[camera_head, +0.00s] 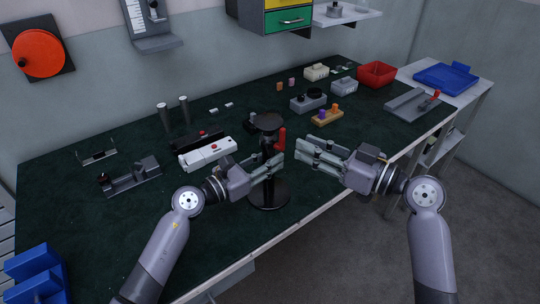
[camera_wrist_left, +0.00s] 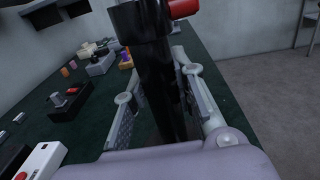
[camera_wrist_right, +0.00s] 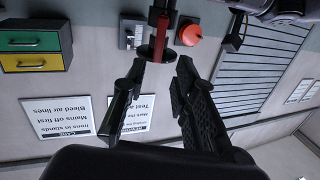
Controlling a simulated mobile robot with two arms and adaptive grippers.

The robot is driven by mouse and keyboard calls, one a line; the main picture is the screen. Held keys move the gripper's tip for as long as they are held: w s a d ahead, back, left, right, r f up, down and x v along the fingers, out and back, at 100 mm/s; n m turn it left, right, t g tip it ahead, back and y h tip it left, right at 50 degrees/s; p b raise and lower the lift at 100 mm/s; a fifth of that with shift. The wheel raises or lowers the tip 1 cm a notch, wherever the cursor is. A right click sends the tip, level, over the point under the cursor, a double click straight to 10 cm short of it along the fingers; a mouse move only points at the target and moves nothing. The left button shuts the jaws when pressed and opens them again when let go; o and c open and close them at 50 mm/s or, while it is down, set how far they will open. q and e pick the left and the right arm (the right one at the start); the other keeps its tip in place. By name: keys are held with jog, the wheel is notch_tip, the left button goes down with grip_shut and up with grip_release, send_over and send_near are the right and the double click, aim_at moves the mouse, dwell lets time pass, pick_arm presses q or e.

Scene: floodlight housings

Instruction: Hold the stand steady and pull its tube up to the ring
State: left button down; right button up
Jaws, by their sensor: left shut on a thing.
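The black stand (camera_head: 268,195) stands upright on a round base near the front edge of the bench. It has a dark flat top (camera_head: 267,121) and a red lever (camera_head: 281,140) on its collar. My left gripper (camera_head: 274,166) is shut on the stand's column below the collar. In the left wrist view the dark column (camera_wrist_left: 163,90) runs between the fingers, with the collar (camera_wrist_left: 143,20) above them. My right gripper (camera_head: 303,151) is open and empty, just right of the stand, its fingers pointing at it. I cannot make out a ring on the tube.
A white box with a red button (camera_head: 208,153) lies left of the stand. An orange block with pegs (camera_head: 327,117), grey housings (camera_head: 307,103) and a red bin (camera_head: 377,74) are farther back right. The bench front right of the stand is clear.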

aim_at(268, 129)
jog(key=a+r+n, duration=0.1)
jog(key=n, duration=0.2)
jog(key=a+n, duration=0.1)
jog(key=n, duration=0.2)
jog(key=s+a+r+n+g+h, duration=0.1)
jog(key=n, duration=0.1)
jog(key=shift+a+r+n, duration=0.35)
jog(key=shift+n, duration=0.05)
jog(key=c, duration=0.4)
jog(key=n, duration=0.2)
jog(key=s+a+n+h, duration=0.1)
jog(key=n, duration=0.4)
jog(key=shift+s+a+r+h, duration=0.15)
jog(key=shift+a+r+h, duration=0.15)
jog(key=shift+r+h, duration=0.1)
grip_shut()
jog(key=s+d+f+n+t+h, duration=0.1)
jog(key=s+d+n+t+h, duration=0.15)
jog(key=n, duration=1.45)
jog(key=f+x, duration=0.1)
jog(key=x, duration=0.8)
jog(key=shift+h, duration=0.35)
